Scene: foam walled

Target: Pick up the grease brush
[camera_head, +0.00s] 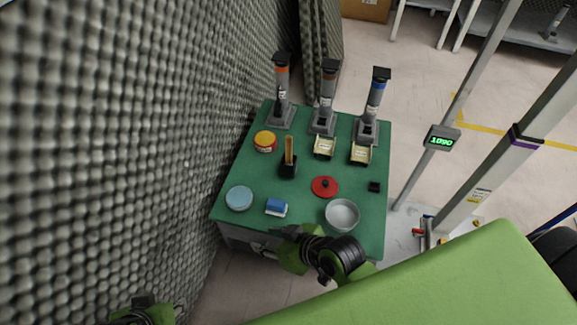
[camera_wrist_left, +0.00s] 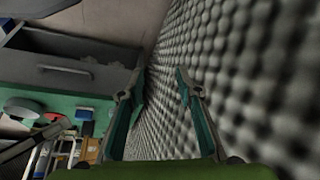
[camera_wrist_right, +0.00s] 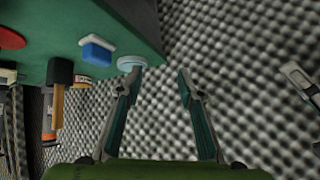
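The grease brush appears to be the upright wooden handle (camera_head: 289,150) standing in a black holder (camera_head: 288,170) near the middle of the green table. In the right wrist view the wooden handle (camera_wrist_right: 58,106) and the black holder (camera_wrist_right: 60,71) show at the left; the bristles are hidden. My right gripper (camera_head: 289,250) is over the table's front edge, apart from the brush; its fingers (camera_wrist_right: 157,80) are open and empty in the right wrist view. My left gripper (camera_head: 142,310) is low at the left by the foam wall; its fingers (camera_wrist_left: 158,85) are open and empty.
The green table (camera_head: 245,165) also bears a blue block (camera_head: 276,206), a light blue round tin (camera_head: 239,198), a metal bowl (camera_head: 342,215), a red lid (camera_head: 324,187), a yellow-lidded jar (camera_head: 265,141) and several cartridge stands at the back. A foam wall (camera_head: 110,130) borders the left side.

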